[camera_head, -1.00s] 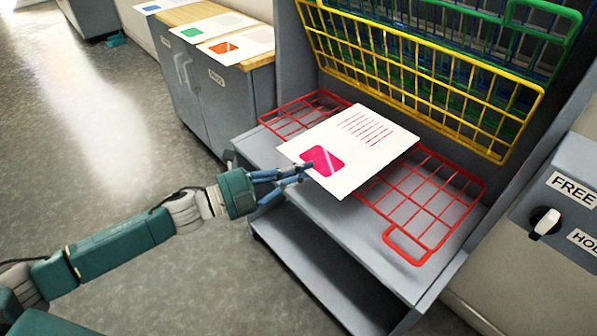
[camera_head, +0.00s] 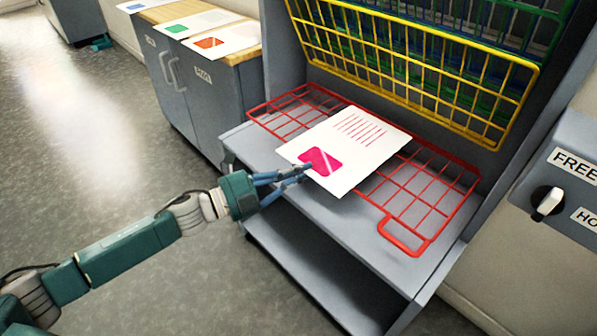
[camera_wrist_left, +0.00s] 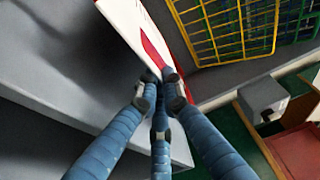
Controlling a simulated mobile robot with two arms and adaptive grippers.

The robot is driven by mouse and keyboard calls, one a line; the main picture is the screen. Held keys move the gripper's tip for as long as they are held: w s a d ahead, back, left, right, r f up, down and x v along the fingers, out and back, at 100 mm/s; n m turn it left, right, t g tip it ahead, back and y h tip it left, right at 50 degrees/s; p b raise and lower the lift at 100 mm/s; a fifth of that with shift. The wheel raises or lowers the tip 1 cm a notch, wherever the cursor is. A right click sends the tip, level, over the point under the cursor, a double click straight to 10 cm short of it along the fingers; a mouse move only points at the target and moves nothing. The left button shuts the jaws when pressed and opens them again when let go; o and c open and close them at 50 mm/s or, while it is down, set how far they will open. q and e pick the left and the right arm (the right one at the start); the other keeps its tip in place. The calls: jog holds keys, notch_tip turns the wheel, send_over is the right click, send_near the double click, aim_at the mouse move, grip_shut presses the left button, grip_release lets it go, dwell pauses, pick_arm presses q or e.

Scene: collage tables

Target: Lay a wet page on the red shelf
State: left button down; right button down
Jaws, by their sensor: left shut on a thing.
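A white page (camera_head: 360,135) with a magenta block and red lines lies over the middle of the red wire shelf (camera_head: 437,190) in the head view. I cannot tell whether the page touches the wires. My left gripper (camera_head: 303,171) is shut on the page's near left edge, at the magenta block. In the left wrist view the blue fingers (camera_wrist_left: 160,85) pinch the page (camera_wrist_left: 128,25), which shows nearly edge-on. The red shelf is folded down flat, with its handle loop at the near right. My right gripper is not in view.
A raised yellow wire shelf (camera_head: 410,65) hangs behind the red one, with green and blue racks further back. A dial (camera_head: 548,203) with a "FREE" label is at the right. Several pages lie on the wooden-topped cabinet (camera_head: 245,55) at the back left.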

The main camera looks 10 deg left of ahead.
pick_arm(q)
jog(key=shift+f, duration=0.15)
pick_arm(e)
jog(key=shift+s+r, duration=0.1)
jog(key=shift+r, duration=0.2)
pick_arm(q)
jog(key=c, duration=1.1)
grip_release()
jog(key=shift+d+f, duration=0.1)
jog(key=shift+f, duration=0.05)
